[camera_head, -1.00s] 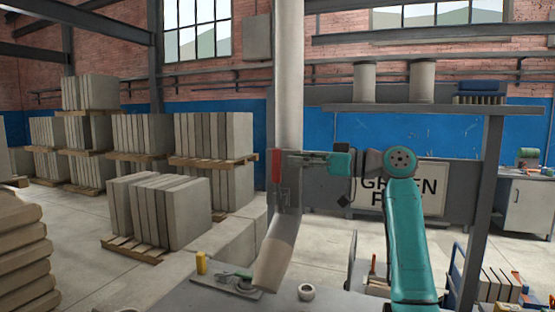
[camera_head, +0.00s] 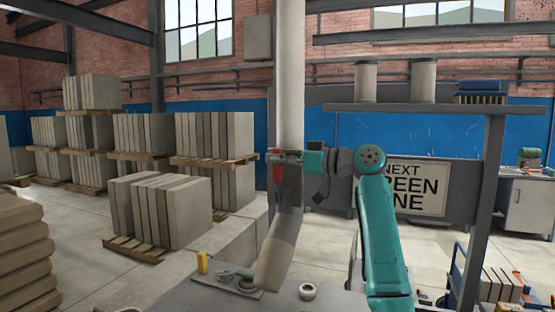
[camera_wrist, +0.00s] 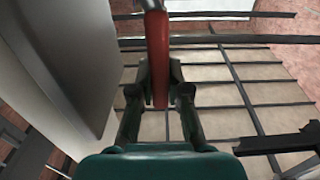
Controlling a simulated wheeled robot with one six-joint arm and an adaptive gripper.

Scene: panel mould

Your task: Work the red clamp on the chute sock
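The red clamp (camera_head: 277,166) is on the grey upright pipe of the chute, above the bent chute sock (camera_head: 275,258). Its red bar (camera_wrist: 158,40) comes down from the top of the wrist view and lies between my two fingers. My gripper (camera_head: 284,157) is level with the clamp, just to the right of the pipe. My fingertips (camera_wrist: 160,76) stand one on each side of the red bar, close to it. I cannot tell whether they press on it. The pipe also fills the left of the wrist view as a pale grey body (camera_wrist: 62,50).
A grey bench (camera_head: 205,299) below carries a yellow item (camera_head: 203,263), a tool tray and a white ring (camera_head: 307,291). Stacks of slabs on pallets stand at the left. A grey shelf post (camera_head: 487,200) and a sign (camera_head: 415,187) are to the right.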

